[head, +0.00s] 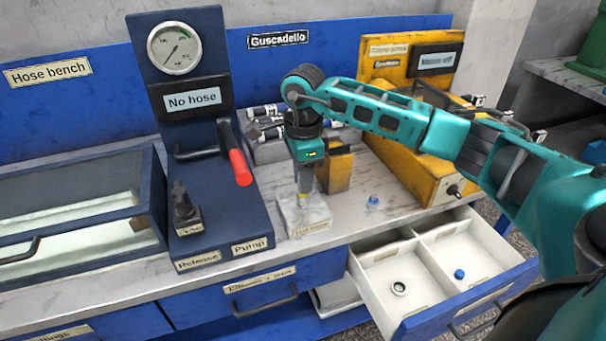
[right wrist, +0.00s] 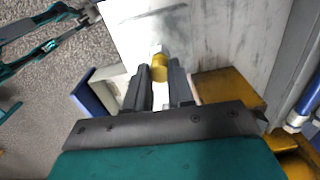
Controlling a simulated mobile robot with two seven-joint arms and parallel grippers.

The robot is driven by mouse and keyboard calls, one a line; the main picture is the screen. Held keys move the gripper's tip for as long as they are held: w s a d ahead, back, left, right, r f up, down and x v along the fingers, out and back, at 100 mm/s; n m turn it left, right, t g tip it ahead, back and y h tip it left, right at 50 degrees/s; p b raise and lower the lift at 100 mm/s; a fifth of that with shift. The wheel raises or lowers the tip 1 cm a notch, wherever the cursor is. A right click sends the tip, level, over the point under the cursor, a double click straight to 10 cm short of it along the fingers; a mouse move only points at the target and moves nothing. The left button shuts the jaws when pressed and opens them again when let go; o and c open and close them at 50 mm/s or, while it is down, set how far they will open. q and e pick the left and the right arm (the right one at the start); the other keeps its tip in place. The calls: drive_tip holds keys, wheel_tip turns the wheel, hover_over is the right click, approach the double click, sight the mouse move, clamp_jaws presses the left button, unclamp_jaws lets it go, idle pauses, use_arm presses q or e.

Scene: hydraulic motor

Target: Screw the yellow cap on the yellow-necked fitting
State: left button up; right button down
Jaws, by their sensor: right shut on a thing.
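My right gripper (head: 304,190) points down over a pale block (head: 300,222) with a label, at the front of the bench. It is shut on the yellow cap, which shows between the two dark fingers in the right wrist view (right wrist: 159,70). A small pale piece shows just past the cap there. The yellow-necked fitting cannot be told apart beneath the cap, so I cannot tell whether they touch. My left gripper does not show in the head view.
A blue-topped fitting (head: 373,201) stands on the bench to the right. An open drawer (head: 431,296) holds a blue cap (head: 459,273) and a ring-shaped piece (head: 399,288). The pump panel's red lever (head: 239,167) is left of the gripper; a yellow post (head: 338,170) stands close behind.

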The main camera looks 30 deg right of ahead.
drive_tip(key=m, duration=0.4)
drive_tip(key=shift+s+a+f+p, duration=0.1)
drive_tip(key=shift+s+f+p, duration=0.05)
drive_tip(key=shift+f+p, duration=0.2)
drive_tip(key=shift+r, duration=0.1)
drive_tip(key=m+p, duration=0.1)
drive_tip(key=m, duration=0.2)
drive_tip(key=shift+m, duration=0.3)
drive_tip(key=shift+m+p, duration=0.3)
drive_tip(key=shift+m, duration=0.9)
drive_tip(key=shift+m, duration=0.5)
drive_tip(key=c, duration=1.1)
unclamp_jaws()
drive_tip(key=shift+w+r+p, duration=0.2)
drive_tip(key=shift+r+p, duration=0.05)
drive_tip(key=shift+p, duration=0.1)
